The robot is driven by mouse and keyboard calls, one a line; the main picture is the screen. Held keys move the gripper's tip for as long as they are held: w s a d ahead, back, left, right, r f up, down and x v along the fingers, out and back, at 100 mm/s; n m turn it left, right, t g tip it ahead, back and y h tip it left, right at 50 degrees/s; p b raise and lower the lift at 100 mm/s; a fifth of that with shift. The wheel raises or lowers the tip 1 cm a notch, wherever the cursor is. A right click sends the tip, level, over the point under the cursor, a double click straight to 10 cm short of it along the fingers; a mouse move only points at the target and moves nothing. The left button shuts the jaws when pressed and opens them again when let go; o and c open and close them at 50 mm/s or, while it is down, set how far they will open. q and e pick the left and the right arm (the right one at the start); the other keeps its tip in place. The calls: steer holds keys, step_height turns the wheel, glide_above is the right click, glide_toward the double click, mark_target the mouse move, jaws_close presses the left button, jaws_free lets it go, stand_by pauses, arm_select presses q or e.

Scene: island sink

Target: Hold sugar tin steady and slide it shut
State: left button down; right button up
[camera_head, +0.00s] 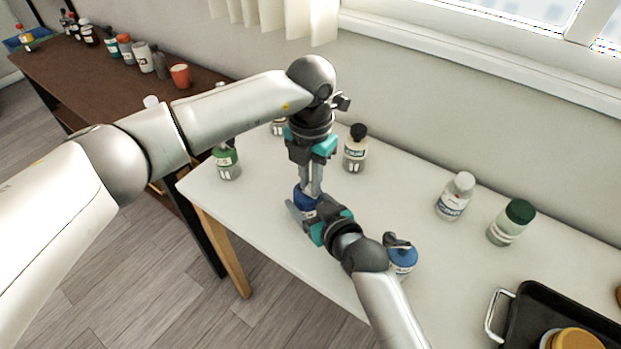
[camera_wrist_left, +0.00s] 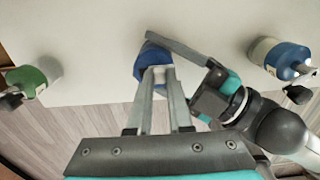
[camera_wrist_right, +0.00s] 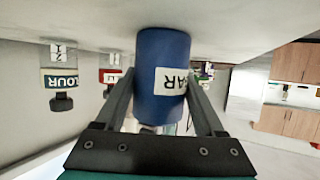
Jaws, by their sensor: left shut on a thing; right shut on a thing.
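The sugar tin (camera_head: 302,199) is a blue cylinder on the white table, mostly hidden by my grippers in the head view. In the right wrist view the tin (camera_wrist_right: 160,45) shows a white label with the letters "AR". My right gripper (camera_head: 305,211) reaches in low from the side and is shut on the tin's body, one finger on each side. My left gripper (camera_head: 310,190) points down from above and is shut on the top of the tin. In the left wrist view its fingertips meet at the blue top (camera_wrist_left: 150,52). Whether a lid is separate is hidden.
A green-labelled jar (camera_head: 228,163) and a black-capped jar (camera_head: 355,150) stand close by. A blue-capped jar (camera_head: 402,260) is beside my right arm. A white bottle (camera_head: 455,196), a green-capped jar (camera_head: 511,222) and a black tray (camera_head: 545,320) are to the right.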

stand_by(0.6)
arm_select(q)
steer(key=shift+w+a, duration=0.55)
steer(key=shift+a, duration=0.2)
steer(key=c, duration=0.8)
jaws_free()
step_height(320, 180, up, 12)
arm_select(e)
steer(key=o, duration=1.5)
steer(key=shift+c, duration=0.2)
